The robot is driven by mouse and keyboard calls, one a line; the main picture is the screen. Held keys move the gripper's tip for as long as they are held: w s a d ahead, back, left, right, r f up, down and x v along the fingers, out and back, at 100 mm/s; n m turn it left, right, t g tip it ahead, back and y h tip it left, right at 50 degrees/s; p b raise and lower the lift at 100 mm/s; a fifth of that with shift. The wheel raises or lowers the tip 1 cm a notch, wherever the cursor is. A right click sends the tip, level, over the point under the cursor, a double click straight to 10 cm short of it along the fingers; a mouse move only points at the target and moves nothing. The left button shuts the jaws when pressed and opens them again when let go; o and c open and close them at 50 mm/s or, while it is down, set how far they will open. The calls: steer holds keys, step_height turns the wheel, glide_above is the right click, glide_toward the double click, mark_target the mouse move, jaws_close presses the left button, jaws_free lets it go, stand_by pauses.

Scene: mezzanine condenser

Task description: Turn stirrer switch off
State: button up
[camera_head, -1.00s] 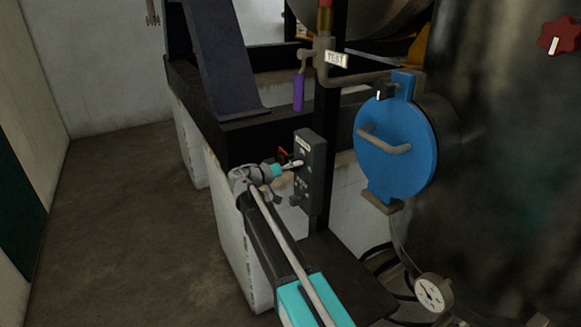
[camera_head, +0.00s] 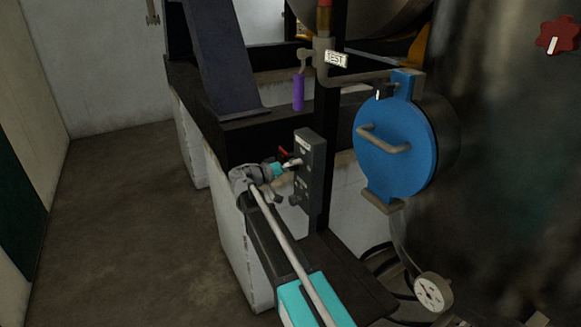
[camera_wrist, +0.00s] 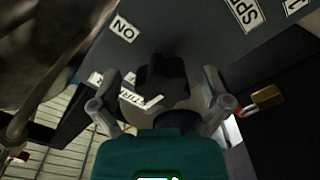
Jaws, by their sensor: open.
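A grey control box (camera_head: 310,172) stands upright on a dark post, with switches and small labels on its front. My gripper (camera_head: 292,163) is up against the box's front, at its upper part. In the wrist view, a dark switch knob (camera_wrist: 165,80) sits between the two fingers of my gripper (camera_wrist: 160,98), which are open on either side of it. I cannot tell whether a finger touches it.
A brass padlock (camera_wrist: 267,95) with a red shackle hangs right of the fingers in the wrist view. A blue round hatch (camera_head: 397,150) with a handle, a purple lever (camera_head: 298,92) and a pressure gauge (camera_head: 432,292) are nearby. Open floor (camera_head: 120,220) lies left.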

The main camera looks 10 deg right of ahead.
steer(key=shift+a, duration=0.45)
steer(key=v, duration=1.1)
steer(key=shift+s, duration=0.2)
steer(key=s+d+f+n+g+y, duration=0.35)
steer(key=s+d+f+y, duration=0.45)
steer(key=s+d+f, duration=0.35)
steer(key=s+f+n+g+y, duration=0.1)
steer(key=s+f+y, duration=0.2)
steer(key=s, duration=0.3)
steer(key=s+a+f+g+y, duration=0.1)
steer(key=s+f+y, duration=0.3)
steer(key=s+y, duration=0.2)
steer(key=shift+s+n, duration=0.35)
steer(key=shift+s, duration=0.4)
